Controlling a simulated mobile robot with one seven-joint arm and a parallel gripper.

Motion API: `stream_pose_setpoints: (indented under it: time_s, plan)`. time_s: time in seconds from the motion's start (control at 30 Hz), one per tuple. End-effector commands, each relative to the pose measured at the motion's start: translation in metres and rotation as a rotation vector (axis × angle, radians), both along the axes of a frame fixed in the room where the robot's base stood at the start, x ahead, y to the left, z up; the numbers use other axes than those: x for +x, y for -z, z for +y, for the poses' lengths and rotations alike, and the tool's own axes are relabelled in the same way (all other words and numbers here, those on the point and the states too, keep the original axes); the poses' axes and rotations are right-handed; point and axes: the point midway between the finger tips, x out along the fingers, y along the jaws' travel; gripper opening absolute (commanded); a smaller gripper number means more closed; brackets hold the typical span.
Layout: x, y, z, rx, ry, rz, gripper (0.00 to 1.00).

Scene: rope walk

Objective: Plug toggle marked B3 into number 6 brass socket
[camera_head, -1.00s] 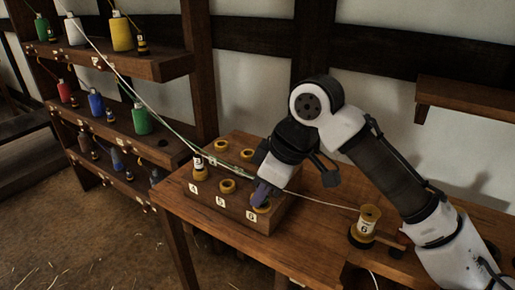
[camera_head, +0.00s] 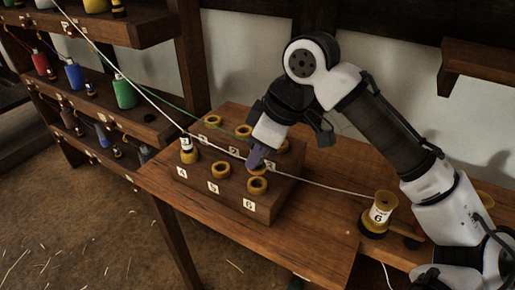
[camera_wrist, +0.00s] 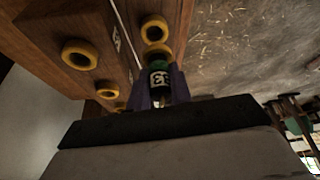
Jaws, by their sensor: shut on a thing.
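The toggle (camera_wrist: 160,78), dark green and black with a pale label that looks like B3, is between my gripper's purple fingers in the wrist view. My gripper (camera_head: 255,160) is shut on it, just above and behind the number 6 brass socket (camera_head: 257,184) in the head view. The fingers hide most of the toggle there. The socket ring looks open, at the front right of the wooden block (camera_head: 215,194), above its 6 label. In the wrist view, brass rings (camera_wrist: 155,30) lie just beyond the toggle; I cannot tell whether it touches one.
A toggle (camera_head: 186,146) stands in socket 4; socket 5 (camera_head: 221,170) looks empty. A pale cord (camera_head: 320,184) runs across the block to a spool marked 6 (camera_head: 381,212). A green cord (camera_head: 160,102) reaches the block from the left. Bobbin shelves (camera_head: 105,125) stand at left.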

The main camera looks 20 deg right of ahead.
Motion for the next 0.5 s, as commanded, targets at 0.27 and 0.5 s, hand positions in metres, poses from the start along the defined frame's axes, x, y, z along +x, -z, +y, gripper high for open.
stream_pose_setpoints:
  time_s: [0.27,0.5]
  plan:
    - [0.000,0.029,0.000,-0.001,0.003,0.000,0.00]
    - [0.000,0.030,0.000,0.000,0.002,0.001,0.00]
